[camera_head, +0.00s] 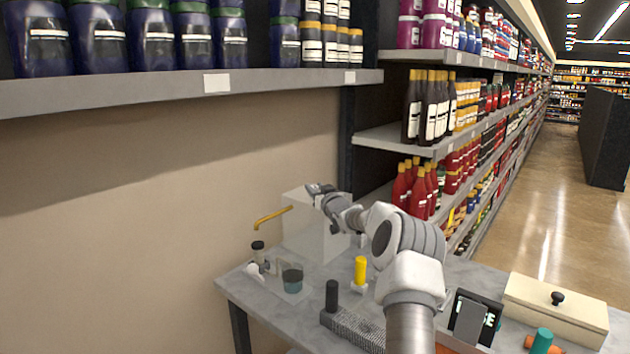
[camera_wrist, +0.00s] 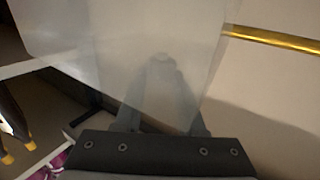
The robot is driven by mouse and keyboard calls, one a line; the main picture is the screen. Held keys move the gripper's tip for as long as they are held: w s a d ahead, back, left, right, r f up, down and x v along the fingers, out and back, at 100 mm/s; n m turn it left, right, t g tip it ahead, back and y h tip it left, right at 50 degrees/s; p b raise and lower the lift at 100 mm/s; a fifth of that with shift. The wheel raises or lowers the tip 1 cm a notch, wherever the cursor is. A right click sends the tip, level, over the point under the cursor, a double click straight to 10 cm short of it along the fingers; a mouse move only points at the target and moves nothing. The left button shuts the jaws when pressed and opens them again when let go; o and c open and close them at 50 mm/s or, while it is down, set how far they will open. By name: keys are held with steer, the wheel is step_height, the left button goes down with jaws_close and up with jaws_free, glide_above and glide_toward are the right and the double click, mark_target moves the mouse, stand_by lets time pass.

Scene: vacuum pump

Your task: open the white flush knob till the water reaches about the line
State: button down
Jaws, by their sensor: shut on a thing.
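My gripper (camera_head: 318,190) is at the top of a pale grey-white box (camera_head: 303,228) with a brass spout (camera_head: 272,217). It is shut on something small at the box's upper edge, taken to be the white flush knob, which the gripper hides. In the wrist view, the dark gripper body fills the bottom edge and the fingers reach onto a smooth pale surface (camera_wrist: 150,30); the held part is blurred. The brass spout (camera_wrist: 275,40) runs to the right there. A clear glass (camera_head: 292,276) holds dark teal water in its lower part. I cannot make out its line.
Near the glass stands a small black-capped thing (camera_head: 258,250). A yellow knob (camera_head: 360,270) and a black upright handle (camera_head: 332,294) stand nearer me. A cream box (camera_head: 556,306) and a dark display (camera_head: 474,317) are at the right. A shelf (camera_head: 190,90) overhangs above.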

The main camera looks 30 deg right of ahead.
steer(key=shift+d+r+n+y+p, duration=0.15)
steer(key=shift+n+y+p, duration=0.4)
steer(key=shift+p, duration=0.95)
steer(key=shift+r+n+y+p, duration=0.1)
steer(key=shift+n+y+p, duration=0.25)
steer(key=shift+y+p, duration=0.75)
steer(key=shift+f+n+p, duration=0.2)
steer(key=shift+n+p, duration=0.1)
steer(key=shift+p, duration=1.05)
steer(key=c, duration=0.5)
jaws_free()
steer(key=shift+s, duration=0.2)
steer(key=s+b, duration=0.1)
steer(key=s, duration=1.6)
steer(key=shift+d+b, duration=0.25)
steer(key=shift+b, duration=0.05)
